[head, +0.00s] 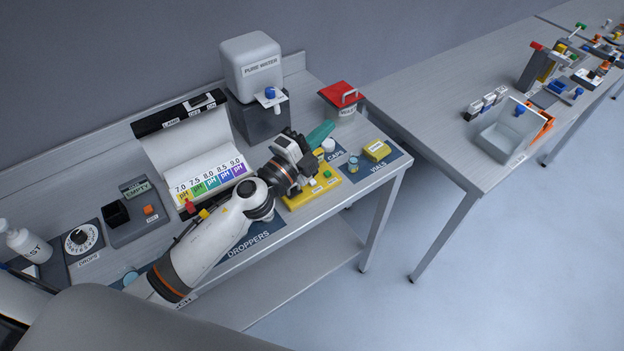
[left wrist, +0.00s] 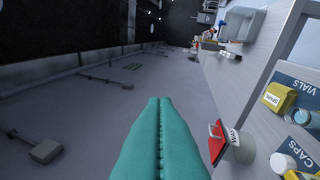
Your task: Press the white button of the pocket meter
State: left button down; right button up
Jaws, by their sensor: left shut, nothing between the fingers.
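My left gripper (head: 320,134) is shut and empty, its teal fingers pressed together above the right part of the near bench. I cannot make out with certainty which thing is the pocket meter. No white button can be told apart at this size. My right gripper is not in view.
A red-lidded container (head: 344,115) stands near the gripper, with a white cap (head: 328,146) and a yellow box (head: 377,150) on blue mats. A pH colour chart (head: 212,178) and a water tank (head: 251,68) stand behind my arm. A second bench (head: 430,85) stands right.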

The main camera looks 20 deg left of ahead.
pick_arm(q)
jog(key=d+m+g+h, duration=0.3)
jog(key=m+g+h, duration=0.2)
jog(key=m, duration=0.4)
jog(key=m+g+y, duration=0.6)
jog(key=m+g, duration=0.2)
send_over(312, 182)
jog(key=a, duration=0.1)
notch_tip(312, 182, down, 9)
jog(key=shift+s+a, duration=0.2)
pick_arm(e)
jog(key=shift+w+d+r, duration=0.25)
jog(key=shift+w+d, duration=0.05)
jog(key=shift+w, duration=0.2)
